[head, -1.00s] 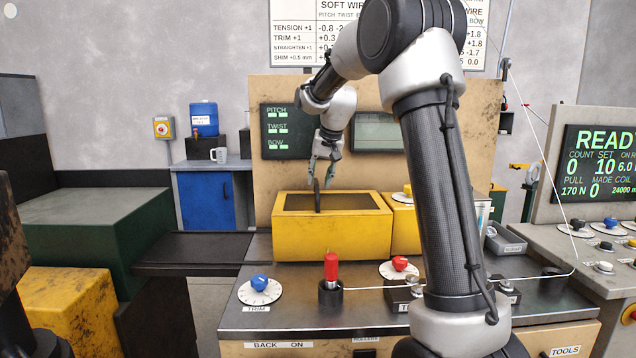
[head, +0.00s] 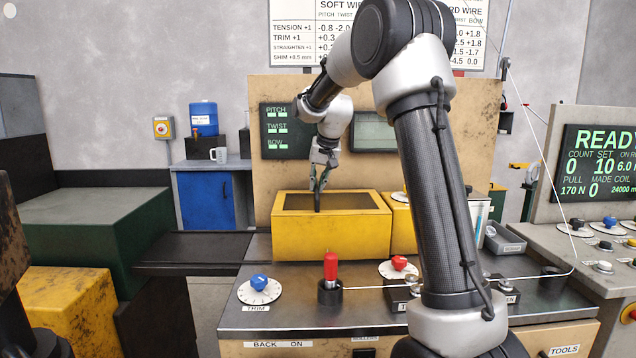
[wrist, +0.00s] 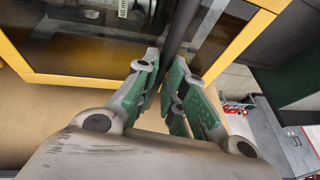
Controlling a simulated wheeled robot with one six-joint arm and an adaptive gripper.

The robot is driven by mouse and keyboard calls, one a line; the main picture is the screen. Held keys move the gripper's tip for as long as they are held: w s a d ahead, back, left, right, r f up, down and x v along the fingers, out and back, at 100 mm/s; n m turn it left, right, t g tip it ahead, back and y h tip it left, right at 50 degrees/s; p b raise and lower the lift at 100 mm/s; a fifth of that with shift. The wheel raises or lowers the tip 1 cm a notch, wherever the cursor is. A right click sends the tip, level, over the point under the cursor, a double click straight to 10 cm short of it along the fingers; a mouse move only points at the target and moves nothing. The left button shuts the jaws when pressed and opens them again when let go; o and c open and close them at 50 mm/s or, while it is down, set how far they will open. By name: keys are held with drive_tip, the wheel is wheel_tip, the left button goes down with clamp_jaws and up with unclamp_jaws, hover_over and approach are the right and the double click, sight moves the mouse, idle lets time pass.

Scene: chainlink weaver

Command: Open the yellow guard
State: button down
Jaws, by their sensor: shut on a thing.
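The yellow guard (head: 330,238) is a box-like cover with a dark window on top, standing on the machine bench. Its yellow frame (wrist: 243,46) also shows in the wrist view. A dark upright bar-like handle (wrist: 181,32) stands at the guard. My gripper (head: 318,184) is above the guard's top, pointing down, with its fingers closed on the handle. In the wrist view the green-padded fingers (wrist: 172,92) lie on both sides of the handle. The guard appears down, with no visible gap.
A red-topped lever (head: 331,268), a blue trim knob (head: 259,283) and a red knob (head: 399,263) stand on the bench in front of the guard. A wire runs along the bench to the right. A second yellow block (head: 403,228) adjoins the guard at right.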

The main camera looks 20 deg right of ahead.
drive_tip(key=w+a, duration=0.5)
drive_tip(key=a, duration=0.6)
drive_tip(key=w+a, duration=0.4)
drive_tip(key=a, duration=0.8)
drive_tip(key=w+a, duration=0.5)
drive_tip(key=a, duration=0.7)
drive_tip(key=shift+w, duration=0.3)
drive_tip(key=c, duration=1.5)
unclamp_jaws()
drive_tip(key=v, duration=1.2)
